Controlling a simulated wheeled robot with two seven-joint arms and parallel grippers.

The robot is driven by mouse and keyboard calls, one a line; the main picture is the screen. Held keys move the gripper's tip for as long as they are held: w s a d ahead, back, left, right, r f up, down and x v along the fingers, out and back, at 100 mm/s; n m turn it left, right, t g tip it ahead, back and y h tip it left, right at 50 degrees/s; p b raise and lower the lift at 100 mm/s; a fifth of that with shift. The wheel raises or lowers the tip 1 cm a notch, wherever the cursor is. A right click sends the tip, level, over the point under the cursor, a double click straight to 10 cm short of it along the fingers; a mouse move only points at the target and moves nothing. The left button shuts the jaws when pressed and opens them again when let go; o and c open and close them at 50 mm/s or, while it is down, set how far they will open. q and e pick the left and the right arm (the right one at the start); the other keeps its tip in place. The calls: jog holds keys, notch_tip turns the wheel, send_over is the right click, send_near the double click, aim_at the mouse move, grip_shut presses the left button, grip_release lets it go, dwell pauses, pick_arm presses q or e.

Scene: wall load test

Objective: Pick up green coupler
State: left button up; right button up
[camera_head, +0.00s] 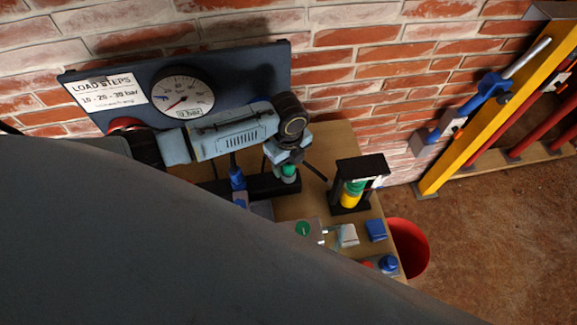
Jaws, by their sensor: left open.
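A small green coupler (289,171) stands in a black rack (262,187) on the wooden bench, below the wall gauge. My left gripper (288,163) is directly over it, pointing down. Its dark fingers are spread, one to each side of the green piece. The gripper body covers the coupler's upper part, and I cannot tell whether the fingers touch it. A blue coupler-like piece (237,179) stands to its left in the same rack. My right gripper is not in view.
A black stand (371,164) with green and yellow parts is to the right. A green disc (303,228), a white block (348,235) and blue pieces (376,230) lie in front. A gauge panel (236,75) is behind. A red bin (411,247) stands beside the bench (300,205).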

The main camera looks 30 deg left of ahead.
pick_arm(q)
jog(key=shift+f, duration=0.2)
jog(key=c, duration=1.1)
jog(key=shift+o, duration=0.2)
notch_tip(320, 180, up, 10)
jog(key=shift+r+p, duration=0.1)
jog(key=shift+p, duration=0.2)
